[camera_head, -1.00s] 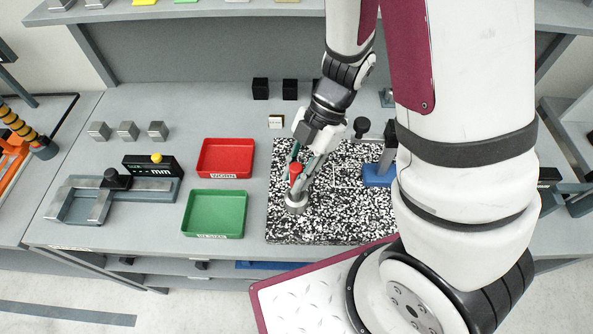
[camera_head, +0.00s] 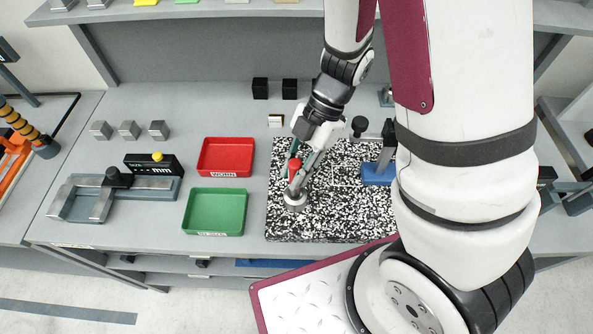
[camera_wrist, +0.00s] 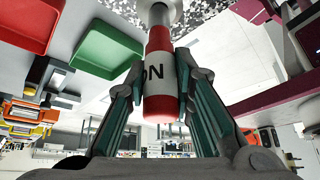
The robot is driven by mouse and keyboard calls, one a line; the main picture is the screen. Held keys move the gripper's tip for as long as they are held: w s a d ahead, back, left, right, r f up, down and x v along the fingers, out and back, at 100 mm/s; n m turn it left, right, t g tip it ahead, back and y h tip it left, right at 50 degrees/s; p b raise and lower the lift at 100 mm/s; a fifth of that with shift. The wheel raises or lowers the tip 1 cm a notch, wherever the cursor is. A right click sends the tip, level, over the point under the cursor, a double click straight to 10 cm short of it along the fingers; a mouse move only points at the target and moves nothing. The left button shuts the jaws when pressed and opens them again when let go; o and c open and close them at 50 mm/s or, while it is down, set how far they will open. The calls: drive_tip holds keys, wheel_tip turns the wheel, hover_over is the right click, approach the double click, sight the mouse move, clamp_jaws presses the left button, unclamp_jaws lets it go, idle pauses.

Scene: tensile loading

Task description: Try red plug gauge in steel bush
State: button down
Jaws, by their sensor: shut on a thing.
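The red plug gauge (camera_head: 294,166) stands roughly upright over the granite plate. In the wrist view its red handle (camera_wrist: 160,107) has a white band with partly hidden black letters. My gripper (camera_head: 297,177) is shut on this handle, with a finger on each side in the wrist view (camera_wrist: 160,85). The round steel bush (camera_head: 295,202) sits on the speckled plate directly below the gauge. The gauge's metal end meets the bush (camera_wrist: 172,8) at the top of the wrist view. How deep it sits in the bore is hidden.
A red tray (camera_head: 225,175) and a green tray (camera_head: 215,235) lie left of the speckled plate (camera_head: 330,225). A blue-based stand (camera_head: 378,175) is on the plate's right. A measuring device (camera_head: 150,184) and small steel blocks (camera_head: 129,130) are farther left.

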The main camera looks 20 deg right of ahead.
sight(293, 164)
drive_tip(key=shift+r+p, duration=0.75)
drive_tip(key=shift+r, duration=0.25)
drive_tip(key=shift+r, duration=1.2)
